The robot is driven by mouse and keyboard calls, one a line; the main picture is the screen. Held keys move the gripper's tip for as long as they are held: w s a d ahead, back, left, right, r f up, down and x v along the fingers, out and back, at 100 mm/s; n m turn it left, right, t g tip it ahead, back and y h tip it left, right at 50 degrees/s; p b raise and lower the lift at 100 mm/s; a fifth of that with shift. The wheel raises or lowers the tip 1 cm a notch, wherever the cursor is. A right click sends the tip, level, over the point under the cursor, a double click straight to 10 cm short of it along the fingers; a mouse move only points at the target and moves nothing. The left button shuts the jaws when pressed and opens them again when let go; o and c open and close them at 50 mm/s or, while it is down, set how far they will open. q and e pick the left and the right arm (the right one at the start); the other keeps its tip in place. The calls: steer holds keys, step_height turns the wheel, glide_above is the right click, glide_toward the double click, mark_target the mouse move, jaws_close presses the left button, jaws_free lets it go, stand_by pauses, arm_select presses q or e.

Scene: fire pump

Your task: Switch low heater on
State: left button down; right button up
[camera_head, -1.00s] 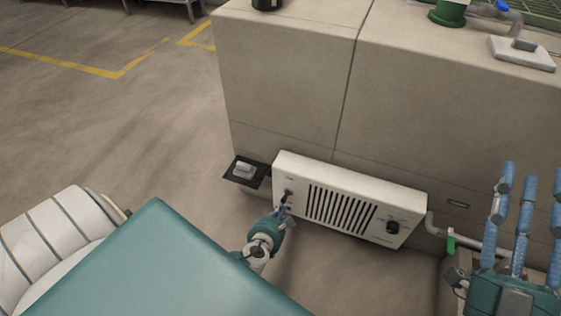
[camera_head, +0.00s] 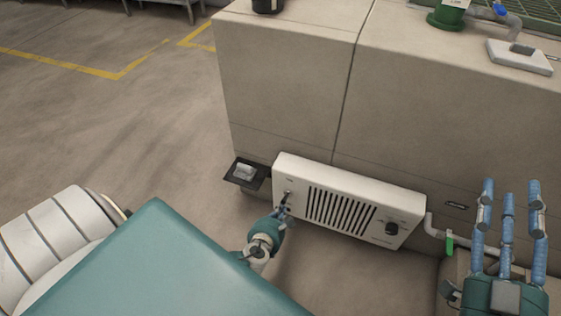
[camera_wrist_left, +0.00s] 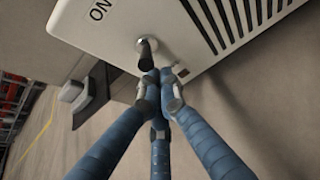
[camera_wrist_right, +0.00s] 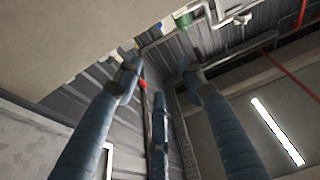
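The low heater (camera_head: 345,205) is a white box with black vent slots, low against the beige block wall. Its small toggle switch (camera_head: 288,193) is near the left end, and a dark round knob (camera_head: 392,228) is near the right end. In the left wrist view the switch lever (camera_wrist_left: 147,52) stands out from its round collar, with an "ON" label beside it. My left gripper (camera_head: 283,212) has its fingertips drawn together right at the lever; I cannot tell if they touch it. My right gripper (camera_head: 512,190) has its fingers spread and empty, right of the heater.
A grey pedal-like switch on a black plate (camera_head: 245,172) is left of the heater. A pipe with a green handle (camera_head: 449,243) runs to the right of it. The beige block (camera_head: 290,80) rises behind. Open floor (camera_head: 120,130) lies to the left.

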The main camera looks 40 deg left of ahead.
arm_select(q)
steer(key=shift+r, duration=0.1)
arm_select(e)
steer(key=shift+w+f+g, duration=0.15)
steer(key=shift+f+g, duration=0.25)
steer(key=shift+f, duration=0.4)
steer(key=shift+r, duration=0.1)
